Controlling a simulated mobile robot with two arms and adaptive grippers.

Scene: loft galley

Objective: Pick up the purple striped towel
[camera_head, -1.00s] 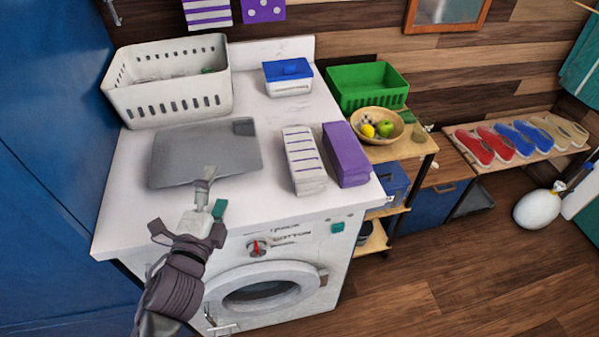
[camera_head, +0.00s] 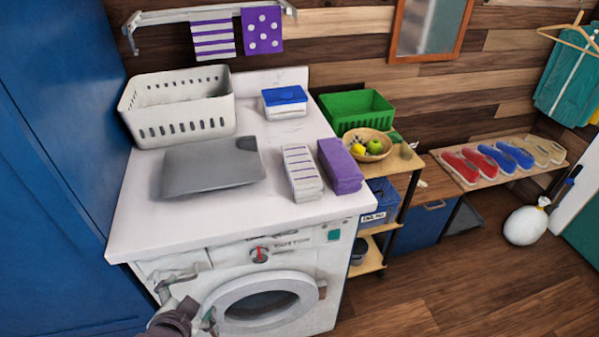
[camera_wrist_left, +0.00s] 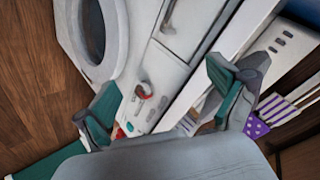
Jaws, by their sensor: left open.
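A towel with purple and white stripes (camera_head: 213,40) hangs from the wall rack at the back, left of a purple dotted towel (camera_head: 263,30). The striped towel also shows at the right of the left wrist view (camera_wrist_left: 278,108). A folded white towel with thin purple stripes (camera_head: 301,172) lies on the washer top, beside a folded plain purple one (camera_head: 340,166). My left gripper (camera_head: 188,300) is low in front of the washer, well away from the towels. In the left wrist view its fingers (camera_wrist_left: 163,104) are apart and empty. My right gripper is not in view.
The washer top (camera_head: 240,215) bears a white basket (camera_head: 180,128), a grey flat slab (camera_head: 210,165) and a blue-lidded box (camera_head: 285,101). A shelf cart with a green crate (camera_head: 356,110) and fruit bowl stands right. A blue cabinet (camera_head: 60,170) flanks the left.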

